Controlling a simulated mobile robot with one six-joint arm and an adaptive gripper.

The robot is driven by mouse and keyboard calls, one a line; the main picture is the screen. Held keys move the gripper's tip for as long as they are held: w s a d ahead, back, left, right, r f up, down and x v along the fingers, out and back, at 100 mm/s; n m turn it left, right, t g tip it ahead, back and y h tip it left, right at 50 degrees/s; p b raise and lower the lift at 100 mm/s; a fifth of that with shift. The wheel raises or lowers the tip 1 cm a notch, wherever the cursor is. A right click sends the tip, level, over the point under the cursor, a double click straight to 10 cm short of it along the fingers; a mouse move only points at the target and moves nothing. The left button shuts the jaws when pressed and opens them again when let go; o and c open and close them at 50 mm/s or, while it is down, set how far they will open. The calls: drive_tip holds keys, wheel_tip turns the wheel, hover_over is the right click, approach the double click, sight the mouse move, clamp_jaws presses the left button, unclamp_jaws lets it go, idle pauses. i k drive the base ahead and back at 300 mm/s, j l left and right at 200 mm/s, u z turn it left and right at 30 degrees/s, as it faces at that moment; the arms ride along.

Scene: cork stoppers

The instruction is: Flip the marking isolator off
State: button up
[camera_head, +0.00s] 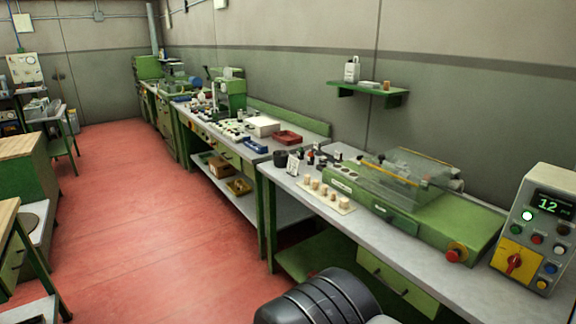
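A grey control box (539,226) stands at the right end of the near bench. On its lower left is a yellow plate with a red rotary handle (514,263), which looks like the isolator. The handle appears roughly upright; its position labels are too small to read. The box's dark display (551,205) is lit and shows "12" in green. A round lamp (527,215) below the display glows bright. My gripper is out of view; only a dark rounded part of my own body shows at the bottom centre, well away from the box.
A green machine (480,232) with a clear cover (409,176) sits left of the box, with a red knob (456,253) on its front. Cork stoppers stand on a pale board (343,207). A green shelf (369,91) hangs on the wall. The red floor (150,220) is open to the left.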

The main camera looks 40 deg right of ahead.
sight(514, 261)
drive_tip(key=z, duration=2.7)
drive_tip(key=i+j+z, duration=0.3)
drive_tip(key=i+j, duration=0.3)
